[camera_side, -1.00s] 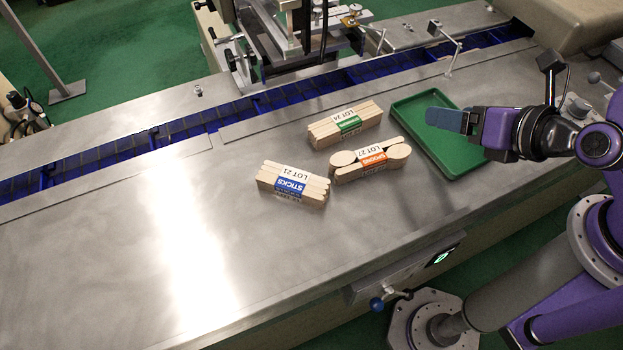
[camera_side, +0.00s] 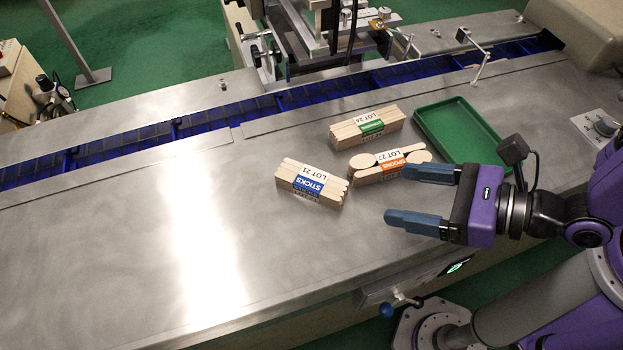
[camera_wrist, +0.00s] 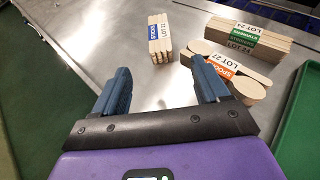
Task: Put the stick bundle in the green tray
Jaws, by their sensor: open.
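The stick bundle (camera_side: 312,182), pale wooden sticks with a blue label reading STICKS, LOT 21, lies on the steel table. It also shows in the wrist view (camera_wrist: 160,40), ahead of my fingers. My gripper (camera_side: 396,195) is open and empty, its blue-grey fingers apart, to the right of the stick bundle and clear of it. In the wrist view the fingertips (camera_wrist: 160,72) point toward the bundle. The green tray (camera_side: 462,131) stands empty at the back right, behind my gripper. It shows partly at the right edge of the wrist view (camera_wrist: 300,130).
A spoon bundle with an orange label (camera_side: 389,165), LOT 27, lies close beside my upper finger. A green-labelled bundle (camera_side: 366,126), LOT 24, lies behind it. A blue conveyor (camera_side: 300,93) runs along the back. The table's left and front are clear.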

